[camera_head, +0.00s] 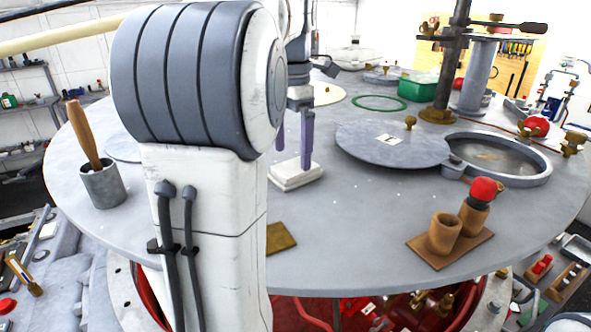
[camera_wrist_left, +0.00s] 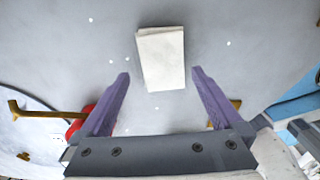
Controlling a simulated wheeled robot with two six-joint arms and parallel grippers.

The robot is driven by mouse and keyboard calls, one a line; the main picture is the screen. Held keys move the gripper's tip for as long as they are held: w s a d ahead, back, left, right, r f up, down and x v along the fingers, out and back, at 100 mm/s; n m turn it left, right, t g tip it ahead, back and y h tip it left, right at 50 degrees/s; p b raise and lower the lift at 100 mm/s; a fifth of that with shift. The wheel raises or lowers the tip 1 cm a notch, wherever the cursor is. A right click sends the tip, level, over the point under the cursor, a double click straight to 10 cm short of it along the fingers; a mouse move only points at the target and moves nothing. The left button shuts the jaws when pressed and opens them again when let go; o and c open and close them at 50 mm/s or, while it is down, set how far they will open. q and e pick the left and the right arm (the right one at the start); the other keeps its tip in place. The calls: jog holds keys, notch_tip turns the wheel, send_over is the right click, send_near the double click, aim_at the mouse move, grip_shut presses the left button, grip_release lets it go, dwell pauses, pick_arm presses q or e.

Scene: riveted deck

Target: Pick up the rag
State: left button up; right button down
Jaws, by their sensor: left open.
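The rag is a folded, off-white rectangular cloth (camera_head: 296,174) lying flat on the round grey deck, partly hidden behind my left arm in the head view. In the left wrist view the rag (camera_wrist_left: 162,60) lies ahead of the fingertips, between their lines. My left gripper (camera_wrist_left: 160,75) has its two purple fingers spread wide and empty. In the head view the left gripper (camera_head: 292,152) points down by the rag, one finger seeming just above it or in front of it; contact cannot be told. My right gripper is not in view.
A grey lid (camera_head: 375,145) and an open round hatch (camera_head: 500,160) are to the right. A brown tray (camera_head: 470,248) holds cups near the front edge. A metal cup (camera_head: 102,186) with a wooden handle stands left.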

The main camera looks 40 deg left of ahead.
aim_at(294, 166)
pick_arm(q)
jog(key=shift+w+d+f+p, duration=0.15)
jog(key=shift+f+p, duration=0.15)
jog(key=shift+f, duration=1.4)
jog(key=c, duration=1.2)
jog(key=shift+c, duration=0.2)
jog(key=shift+r, duration=0.1)
jog(key=shift+r+b, duration=0.3)
jog(key=shift+r, duration=0.2)
jog(key=shift+r+b, duration=0.35)
jog(key=shift+r, duration=0.6)
jog(key=s+d+b, duration=0.2)
jog(key=d, duration=0.3)
jog(key=s+d+b, duration=0.2)
jog(key=d, duration=0.3)
jog(key=s+d+b, duration=0.2)
jog(key=d, duration=0.3)
jog(key=shift+s+d+r, duration=0.15)
jog(key=shift+s+d, duration=0.1)
jog(key=shift+d, duration=0.1)
jog(key=shift+s+d+b, duration=0.25)
jog(key=shift+d+b, duration=0.05)
jog(key=shift+d, duration=0.2)
